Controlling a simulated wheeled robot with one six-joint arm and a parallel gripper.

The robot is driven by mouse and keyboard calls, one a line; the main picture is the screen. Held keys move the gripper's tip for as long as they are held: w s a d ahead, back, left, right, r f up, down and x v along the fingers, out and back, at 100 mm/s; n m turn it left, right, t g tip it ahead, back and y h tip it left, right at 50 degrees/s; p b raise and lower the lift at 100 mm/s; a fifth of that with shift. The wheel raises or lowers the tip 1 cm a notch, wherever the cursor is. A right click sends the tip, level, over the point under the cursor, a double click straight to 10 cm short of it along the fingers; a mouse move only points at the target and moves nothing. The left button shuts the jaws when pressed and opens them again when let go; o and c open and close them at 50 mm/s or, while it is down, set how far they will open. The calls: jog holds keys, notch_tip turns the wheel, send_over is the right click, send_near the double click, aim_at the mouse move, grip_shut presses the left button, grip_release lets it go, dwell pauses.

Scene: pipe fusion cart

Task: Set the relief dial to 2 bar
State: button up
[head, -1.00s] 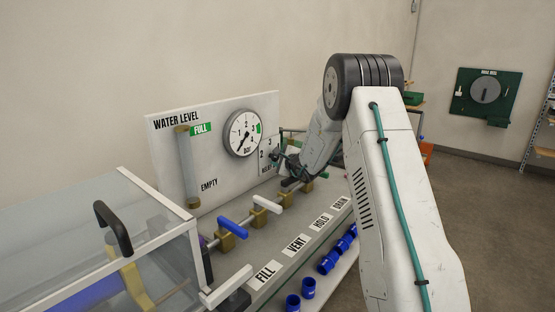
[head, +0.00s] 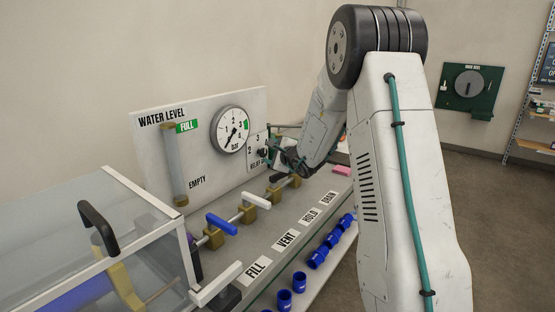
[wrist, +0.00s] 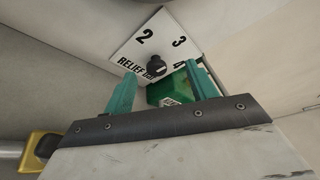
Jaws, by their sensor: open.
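In the head view the dial plate (head: 253,142) is at the right end of the white panel, partly hidden by my arm. My gripper (wrist: 160,70) has two teal fingers, open and apart, with the knob seen between their tips. I cannot tell whether they touch it. In the head view my gripper (head: 286,159) is close to the dial.
A round bar gauge (head: 230,129) and a water level tube (head: 174,165) are on the panel (head: 215,175). Valves with a blue handle (head: 221,224) and white handles stand below. A clear-lidded box (head: 80,235) is at left. A green block (wrist: 168,90) lies beyond the fingers.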

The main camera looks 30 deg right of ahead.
jog(key=s, duration=0.2)
jog(key=s+a, duration=0.1)
jog(key=s, duration=0.2)
jog(key=s+a, duration=0.1)
jog(key=s, duration=0.1)
jog(key=shift+s+a+r, duration=0.1)
jog(key=shift+s+r, duration=0.2)
jog(key=shift+s, duration=0.05)
jog(key=w+d+m+y, duration=0.3)
jog(key=w+m, duration=0.1)
jog(key=w, duration=0.2)
jog(key=m+g+y, duration=0.2)
jog(key=m+g, duration=0.1)
jog(key=m, duration=0.2)
send_near(265, 153)
jog(key=w, duration=0.1)
jog(key=x, duration=0.8)
jog(key=shift+a+f, duration=0.1)
jog(key=shift+a, duration=0.15)
jog(key=c, duration=1)
